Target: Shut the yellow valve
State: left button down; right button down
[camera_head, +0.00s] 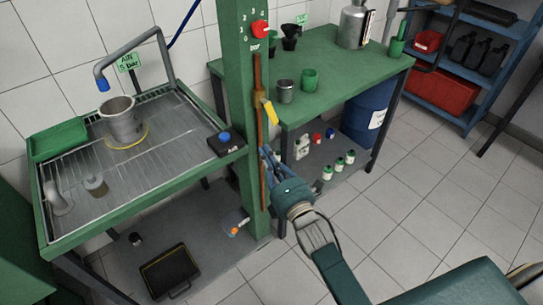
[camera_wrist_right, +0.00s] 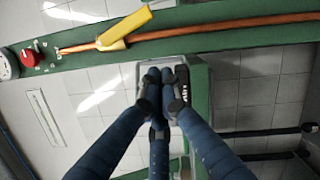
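The yellow valve (camera_head: 268,110) is a lever handle on a copper pipe that runs up the green post. Its lever stands out at a slant from the pipe. It also shows at the top of the right wrist view (camera_wrist_right: 125,27), slanting across the copper pipe (camera_wrist_right: 210,32). My right gripper (camera_head: 267,153) is below the lever, apart from it, close to the post. In the right wrist view its blue fingers (camera_wrist_right: 162,82) come together at the tips with nothing seen between them. My left gripper is not in view.
A red knob (camera_head: 260,29) sits on the post above the lever. A green bench (camera_head: 340,62) with cups stands behind right; a metal wash table (camera_head: 75,150) with a pot stands left. A blue drum (camera_head: 368,112) and small bottles are under the bench. Tiled floor is clear at right.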

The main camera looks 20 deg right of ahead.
aim_at(269, 111)
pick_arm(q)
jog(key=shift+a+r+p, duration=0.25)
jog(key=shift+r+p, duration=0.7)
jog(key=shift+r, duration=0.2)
pick_arm(e)
jog(key=w+d+r, duration=0.1)
jog(key=w+d, duration=0.1)
jog(key=w, duration=0.5)
jog(key=shift+d+r, duration=0.4)
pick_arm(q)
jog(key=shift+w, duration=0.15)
pick_arm(e)
jog(key=shift+s+d, duration=0.15)
jog(key=shift+s, duration=0.05)
